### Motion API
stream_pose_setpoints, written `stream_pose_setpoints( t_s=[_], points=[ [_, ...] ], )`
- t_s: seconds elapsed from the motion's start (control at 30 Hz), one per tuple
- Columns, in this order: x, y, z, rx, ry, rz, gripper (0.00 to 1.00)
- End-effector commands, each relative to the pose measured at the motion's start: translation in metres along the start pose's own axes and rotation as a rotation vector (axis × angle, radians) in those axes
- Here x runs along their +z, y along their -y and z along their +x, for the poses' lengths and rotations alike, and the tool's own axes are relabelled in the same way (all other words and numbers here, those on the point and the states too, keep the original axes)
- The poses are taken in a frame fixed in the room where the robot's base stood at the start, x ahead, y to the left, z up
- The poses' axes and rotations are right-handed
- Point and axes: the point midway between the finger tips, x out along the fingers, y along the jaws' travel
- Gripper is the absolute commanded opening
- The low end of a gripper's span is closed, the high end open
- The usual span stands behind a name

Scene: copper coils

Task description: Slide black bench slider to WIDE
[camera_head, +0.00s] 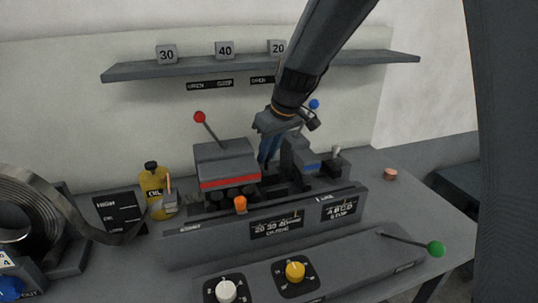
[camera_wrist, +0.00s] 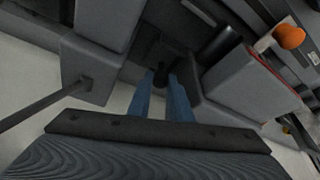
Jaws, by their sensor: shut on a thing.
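My gripper (camera_head: 268,160) reaches down into the gap between the red-striped grey block and the grey block with a blue mark on the bench machine. In the wrist view its two blue fingers (camera_wrist: 164,90) are shut on a small black piece (camera_wrist: 160,76), apparently the black bench slider's knob. In the head view the fingers and blocks hide this piece. I cannot read a WIDE mark in either view.
The red-striped block (camera_head: 226,168) stands left of the fingers, with a red-balled lever (camera_head: 199,117). The blue-marked block (camera_head: 305,160) stands close on the right. An orange knob (camera_head: 240,204) sits in front. A yellow oil bottle (camera_head: 153,184) and strip coil (camera_head: 30,215) are at left.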

Motion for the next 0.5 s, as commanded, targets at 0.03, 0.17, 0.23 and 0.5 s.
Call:
stream_pose_setpoints(
  t_s=[0.03, 0.17, 0.23, 0.5],
  points=[
    [-0.0038, -0.0018, -0.0007, 0.006, -0.01, 0.0, 0.0],
    [-0.0042, -0.002, -0.0008, 0.006, -0.011, 0.0, 0.33],
    [-0.0037, -0.0018, -0.0007, 0.006, -0.009, 0.0, 0.37],
    [-0.0027, -0.0014, -0.0023, 0.004, -0.007, 0.0, 0.37]
  ],
)
